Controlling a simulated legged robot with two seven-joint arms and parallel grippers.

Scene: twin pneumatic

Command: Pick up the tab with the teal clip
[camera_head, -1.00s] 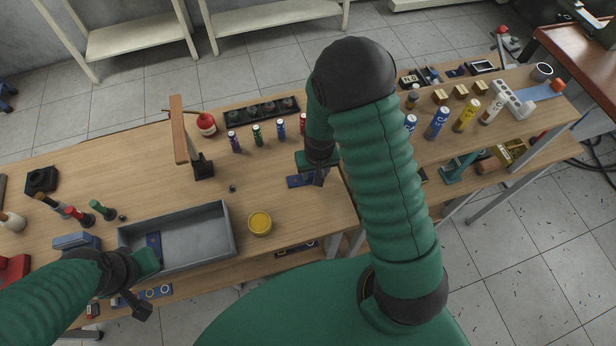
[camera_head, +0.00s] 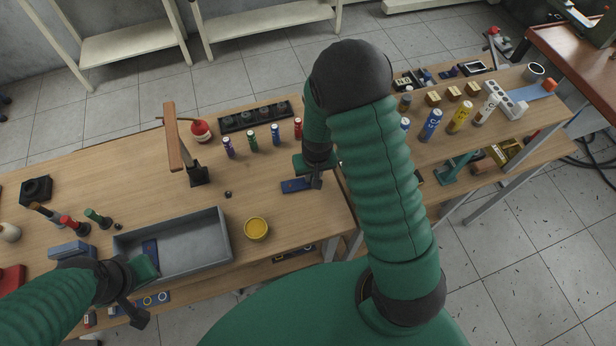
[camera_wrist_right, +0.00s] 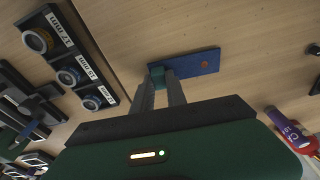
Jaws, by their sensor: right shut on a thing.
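In the right wrist view, the flat blue tab (camera_wrist_right: 203,64) with an orange dot lies at the wooden table, a teal clip (camera_wrist_right: 158,74) at its left end. My right gripper (camera_wrist_right: 162,80) is shut on the teal clip. In the head view, the blue tab (camera_head: 296,185) shows beside my right gripper (camera_head: 317,182), near the table's right edge; the clip is hidden there. Whether the tab touches the table is unclear. My left gripper (camera_head: 138,312) hangs in front of the grey tray; its jaw opening is unclear.
The grey tray (camera_head: 228,240) holds a blue piece (camera_head: 150,250). A yellow round container (camera_head: 257,229) stands right of it. Small batteries (camera_head: 252,141) and a black socket rack (camera_head: 240,121) are behind.

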